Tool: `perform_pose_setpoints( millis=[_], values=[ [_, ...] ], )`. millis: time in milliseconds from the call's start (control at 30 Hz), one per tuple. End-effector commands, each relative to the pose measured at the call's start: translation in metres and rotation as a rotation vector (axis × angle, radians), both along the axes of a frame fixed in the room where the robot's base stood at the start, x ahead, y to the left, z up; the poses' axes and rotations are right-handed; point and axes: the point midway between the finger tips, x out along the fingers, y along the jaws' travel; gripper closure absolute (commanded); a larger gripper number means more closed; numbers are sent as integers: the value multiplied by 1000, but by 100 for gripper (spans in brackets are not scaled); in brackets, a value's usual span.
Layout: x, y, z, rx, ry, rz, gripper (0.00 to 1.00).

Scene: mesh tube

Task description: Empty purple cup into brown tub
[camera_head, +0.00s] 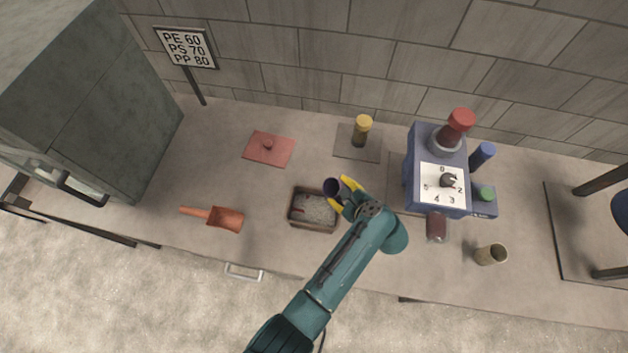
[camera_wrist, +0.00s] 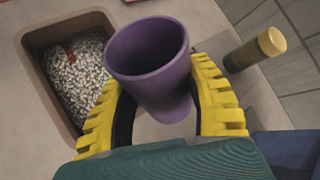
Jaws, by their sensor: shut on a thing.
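My gripper (camera_head: 348,191) is shut on the purple cup (camera_head: 331,187), its yellow fingers on either side of it. In the wrist view the purple cup (camera_wrist: 150,60) sits between the fingers of my gripper (camera_wrist: 165,100), tilted, with its mouth facing up the picture and its dark inside looking empty as far as it shows. The brown tub (camera_head: 298,222) lies just left of and below the cup in the head view. In the wrist view the brown tub (camera_wrist: 38,75) is at the left, holding pale grey granules and a red piece.
A red-brown scoop (camera_head: 222,218) lies left of the tub. A red lid (camera_head: 268,148) and a yellow-capped tube (camera_head: 362,128) are behind. The blue machine (camera_head: 437,165) with a dial stands right, a tan cup (camera_head: 490,254) in front of it.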

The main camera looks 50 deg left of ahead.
Motion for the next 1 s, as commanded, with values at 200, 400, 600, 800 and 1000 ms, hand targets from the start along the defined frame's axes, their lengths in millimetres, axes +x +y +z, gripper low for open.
perform_pose_setpoints(
  millis=[200,400,600,800,1000],
  values=[
    [17,-6,7,73,187,-3,86],
    [27,-10,29,131,340,-3,86],
    [34,-13,57,177,463,-3,86],
    [40,-16,68,222,583,-5,86],
    [42,-16,77,238,628,-5,86]
  ],
)
